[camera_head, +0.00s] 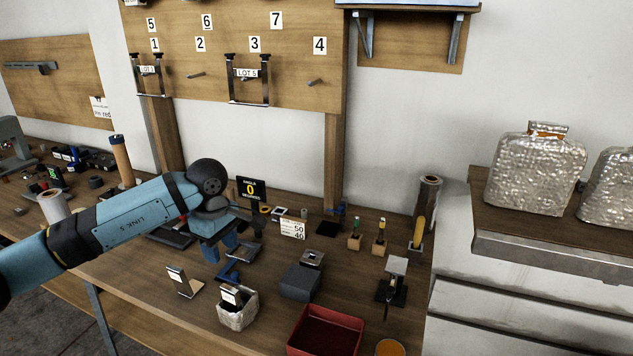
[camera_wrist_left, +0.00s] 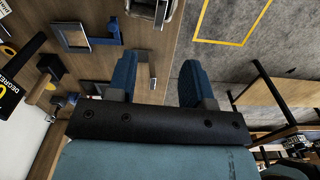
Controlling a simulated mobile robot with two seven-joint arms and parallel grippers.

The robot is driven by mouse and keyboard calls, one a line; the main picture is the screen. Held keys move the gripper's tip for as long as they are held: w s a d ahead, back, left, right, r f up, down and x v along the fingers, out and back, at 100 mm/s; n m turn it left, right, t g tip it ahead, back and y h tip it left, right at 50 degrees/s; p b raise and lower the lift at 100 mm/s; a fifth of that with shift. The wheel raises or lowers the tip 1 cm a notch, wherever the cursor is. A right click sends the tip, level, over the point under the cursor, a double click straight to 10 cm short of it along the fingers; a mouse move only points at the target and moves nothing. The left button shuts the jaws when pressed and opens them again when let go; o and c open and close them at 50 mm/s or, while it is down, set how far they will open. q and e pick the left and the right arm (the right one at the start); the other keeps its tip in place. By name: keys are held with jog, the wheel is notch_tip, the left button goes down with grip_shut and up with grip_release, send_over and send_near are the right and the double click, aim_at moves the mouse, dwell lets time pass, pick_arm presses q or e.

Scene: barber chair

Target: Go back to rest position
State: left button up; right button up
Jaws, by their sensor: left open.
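My left arm comes in from the left in the head view, bent over the workbench (camera_head: 130,265). Its left gripper (camera_head: 221,248) points down with the blue fingers apart and nothing seen between them. In the left wrist view the same left gripper (camera_wrist_left: 160,78) is open, with a clear gap between the two blue fingers. Past the fingers the wooden bench and the grey floor show. My right gripper is in neither view.
Near my left gripper are a blue bracket (camera_head: 230,272), a small metal stand (camera_head: 183,282) and a pale basket (camera_head: 237,307). A red tray (camera_head: 325,332) and a dark grey block (camera_head: 300,283) stand further right. A pegboard (camera_head: 235,60) hangs behind.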

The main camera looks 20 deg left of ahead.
pick_arm(q)
jog(key=s+d+f+n+t+h, duration=0.1)
jog(key=s+d+f+n+h, duration=0.15)
jog(key=d+n+h, duration=0.5)
jog(key=s+d+f+n+t+h, duration=0.1)
jog(key=s+d+n+t+h, duration=0.25)
jog(key=d, duration=0.75)
jog(key=s+d+f+n+h, duration=0.1)
jog(key=s+d+n+h, duration=0.35)
jog(key=d+h, duration=0.4)
jog(key=s+a+f+n+t+y, duration=0.1)
jog(key=a+f+n+t+y, duration=0.35)
jog(key=n, duration=0.85)
jog(key=s+a+f+n+t+y, duration=0.1)
jog(key=f+n+t+y, duration=0.6)
jog(key=n, duration=0.6)
jog(key=s+a+f+n+g+y, duration=0.4)
jog(key=s+f+n+g+y, duration=0.15)
jog(key=s+f+n, duration=0.7)
notch_tip(320, 180, up, 12)
jog(key=m+p, duration=0.1)
jog(key=p, duration=1.2)
jog(key=shift+s+h, duration=0.15)
jog(key=shift+h, duration=0.2)
